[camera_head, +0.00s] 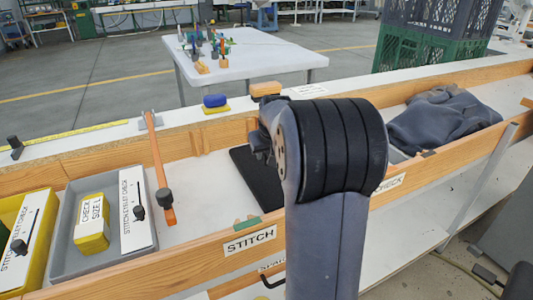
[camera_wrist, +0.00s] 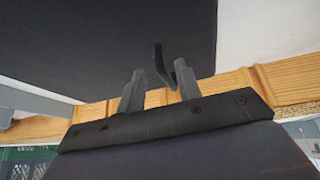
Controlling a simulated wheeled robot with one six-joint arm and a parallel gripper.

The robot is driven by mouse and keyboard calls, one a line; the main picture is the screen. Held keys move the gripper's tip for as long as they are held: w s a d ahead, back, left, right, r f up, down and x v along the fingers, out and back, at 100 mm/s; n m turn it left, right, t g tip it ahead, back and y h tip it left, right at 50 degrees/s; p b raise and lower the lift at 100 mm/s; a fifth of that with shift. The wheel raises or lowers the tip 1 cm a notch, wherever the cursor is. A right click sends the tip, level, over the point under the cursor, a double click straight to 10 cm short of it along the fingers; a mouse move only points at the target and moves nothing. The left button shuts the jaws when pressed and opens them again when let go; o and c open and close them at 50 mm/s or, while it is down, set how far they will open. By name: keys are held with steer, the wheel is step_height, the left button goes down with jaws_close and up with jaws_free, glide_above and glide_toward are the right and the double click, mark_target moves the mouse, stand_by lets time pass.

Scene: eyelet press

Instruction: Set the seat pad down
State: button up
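The seat pad (camera_head: 257,180) is a flat dark panel in the white trough, just left of my arm. In the head view it looks level and low, and my arm covers its right part. In the wrist view the dark pad (camera_wrist: 105,38) fills the upper left and middle. A thin curved black tab (camera_wrist: 160,65) stands out by the pad. My gripper (camera_wrist: 160,72) has its two grey fingers apart on either side of this tab, with a gap at the left finger. In the head view the fingertips are hidden behind my wrist.
A grey bin (camera_head: 62,262) with labelled boxes and an orange-handled tool (camera_head: 160,175) lie left of the pad. Grey cloth (camera_head: 443,118) is heaped at the right. A wooden front rail (camera_head: 200,255) labelled STITCH borders the trough. Blue and yellow blocks (camera_head: 215,103) sit on the back ledge.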

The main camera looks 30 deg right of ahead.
steer(key=p+v, duration=0.2)
steer(key=v, duration=0.8)
